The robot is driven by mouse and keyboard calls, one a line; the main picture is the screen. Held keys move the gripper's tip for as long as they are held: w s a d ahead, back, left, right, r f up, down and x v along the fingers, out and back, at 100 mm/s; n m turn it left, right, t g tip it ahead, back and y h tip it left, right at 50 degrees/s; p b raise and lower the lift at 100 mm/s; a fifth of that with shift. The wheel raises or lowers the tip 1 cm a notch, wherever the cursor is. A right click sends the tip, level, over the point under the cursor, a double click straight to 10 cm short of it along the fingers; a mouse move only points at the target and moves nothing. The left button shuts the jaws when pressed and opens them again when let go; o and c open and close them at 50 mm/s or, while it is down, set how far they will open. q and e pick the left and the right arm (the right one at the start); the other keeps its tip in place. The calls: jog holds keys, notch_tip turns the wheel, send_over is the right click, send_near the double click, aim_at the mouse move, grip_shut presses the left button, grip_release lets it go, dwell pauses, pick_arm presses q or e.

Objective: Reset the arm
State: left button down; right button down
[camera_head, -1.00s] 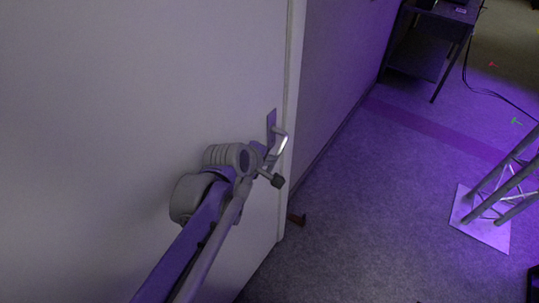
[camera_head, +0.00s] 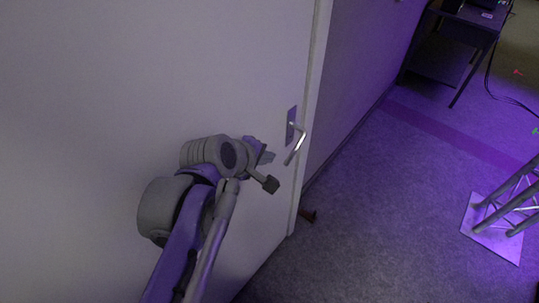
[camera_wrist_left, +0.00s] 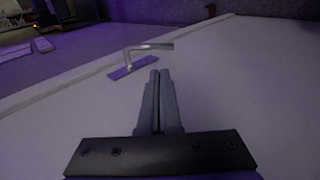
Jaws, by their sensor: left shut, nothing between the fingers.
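My left arm comes in from the lower left in the head view. Its gripper (camera_head: 266,156) is beside the white door (camera_head: 130,70), a little left of the metal door handle (camera_head: 296,142). In the left wrist view the two fingers of the left gripper (camera_wrist_left: 158,75) lie together, shut and empty. The door handle (camera_wrist_left: 148,48) on its plate shows just beyond the fingertips, apart from them. The door face (camera_wrist_left: 240,80) fills much of that view. My right gripper is not in view.
The door edge runs down right of the handle, with a dark wall (camera_head: 365,60) beyond. A dark table (camera_head: 460,35) stands at the back right. A truss (camera_head: 515,205) stands on a plate at right. Floor between is clear.

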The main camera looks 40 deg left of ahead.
pick_arm(q)
jog(key=shift+d+f, duration=0.1)
dwell(0.3)
jog(key=s+d+f+m+g, duration=0.1)
jog(key=s+d+f+m, duration=0.2)
jog(key=f+m, duration=0.4)
jog(key=s+d+f+m+g, duration=0.2)
jog(key=s+d+f+m, duration=0.2)
jog(key=f+m, duration=0.3)
jog(key=d+m, duration=0.1)
jog(key=m, duration=0.2)
jog(key=shift+s+d+f+g, duration=0.15)
jog(key=shift+s+f+g, duration=0.15)
